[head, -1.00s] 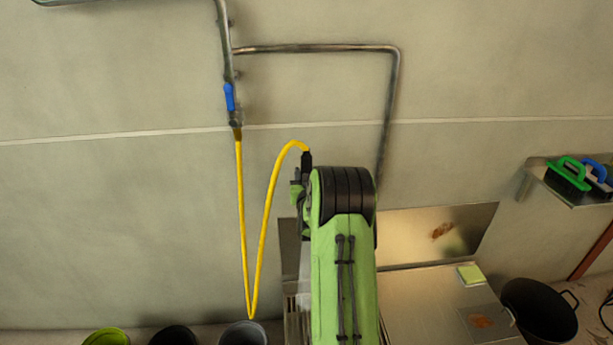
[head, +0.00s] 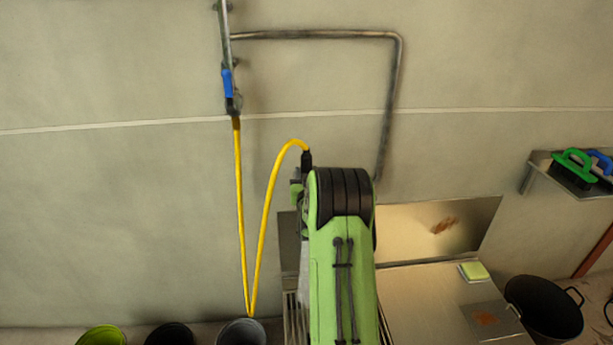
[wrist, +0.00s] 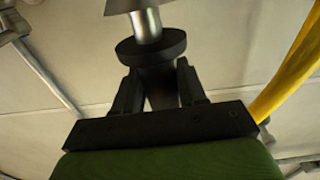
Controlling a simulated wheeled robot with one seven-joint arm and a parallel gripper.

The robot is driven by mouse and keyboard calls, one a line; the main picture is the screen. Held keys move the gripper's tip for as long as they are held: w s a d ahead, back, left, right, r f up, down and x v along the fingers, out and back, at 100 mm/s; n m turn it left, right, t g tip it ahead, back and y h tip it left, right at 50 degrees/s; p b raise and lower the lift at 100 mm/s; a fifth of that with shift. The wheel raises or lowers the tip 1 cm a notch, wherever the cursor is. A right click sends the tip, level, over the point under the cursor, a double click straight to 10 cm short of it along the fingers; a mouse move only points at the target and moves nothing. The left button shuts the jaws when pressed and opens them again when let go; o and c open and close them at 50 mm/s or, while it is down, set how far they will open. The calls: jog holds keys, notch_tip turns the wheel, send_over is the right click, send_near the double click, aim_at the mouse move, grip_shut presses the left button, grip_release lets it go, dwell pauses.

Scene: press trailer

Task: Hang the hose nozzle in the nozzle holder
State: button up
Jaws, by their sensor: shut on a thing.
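In the wrist view my gripper (wrist: 158,92) is shut on the hose nozzle (wrist: 157,78), a black body with a wide round collar. A shiny metal stem (wrist: 147,24) and a pale cone-like piece show above the collar; I cannot tell whether they belong to the nozzle. In the head view the black hose end (head: 306,160) stands just left of my green arm, which hides most of my gripper and the nozzle. The yellow hose (head: 262,232) loops down from it and up to the wall pipe. I cannot make out the nozzle holder in either view.
A metal pipe with a blue valve handle (head: 227,84) runs down the wall. Buckets (head: 243,333) stand at bottom left. On the right are a steel counter with a yellow sponge (head: 474,271), a black pot (head: 545,308) and a shelf with brushes (head: 573,168).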

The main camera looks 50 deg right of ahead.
jog(key=shift+f+b, duration=0.95)
jog(key=shift+b, duration=0.2)
jog(key=o, duration=1.1)
jog(key=shift+o, duration=0.2)
jog(key=v, duration=1.5)
jog(key=shift+s+a, duration=0.25)
jog(key=shift+s, duration=0.05)
